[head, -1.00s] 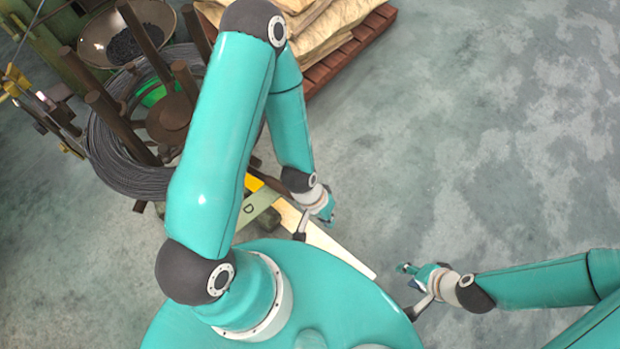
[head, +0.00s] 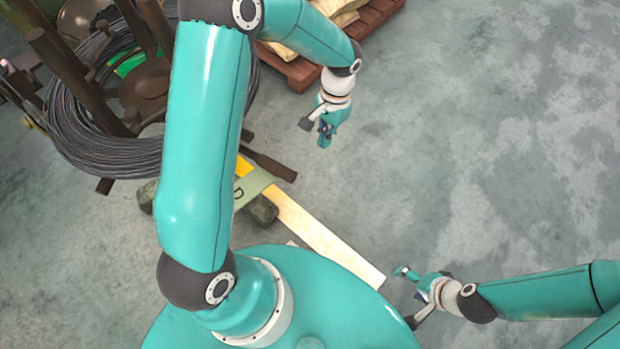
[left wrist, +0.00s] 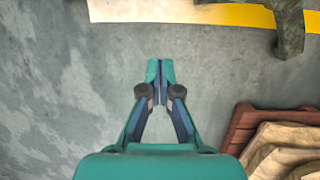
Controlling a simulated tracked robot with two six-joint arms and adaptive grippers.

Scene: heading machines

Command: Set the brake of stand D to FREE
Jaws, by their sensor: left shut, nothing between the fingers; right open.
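Stand D carries a grey wire coil (head: 100,150) around dark upright posts at the left. A green plate (head: 252,184) with a partly hidden letter D lies beside it, behind my left arm. A dark brown bar (head: 270,166) sticks out near the plate; I cannot tell whether it is the brake lever or a leg. The brake's setting cannot be read. My left gripper (head: 325,138) is shut and empty, right of the bar and apart from it; it also shows in the left wrist view (left wrist: 153,70) over bare floor. My right gripper (head: 404,273) is open and empty at lower right.
A cream and yellow strip (head: 315,230) runs along the floor, with a rough dark block (head: 262,209) beside it. A reddish pallet (head: 300,72) with tan sacks (head: 340,12) stands behind my left gripper. The floor at right is clear.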

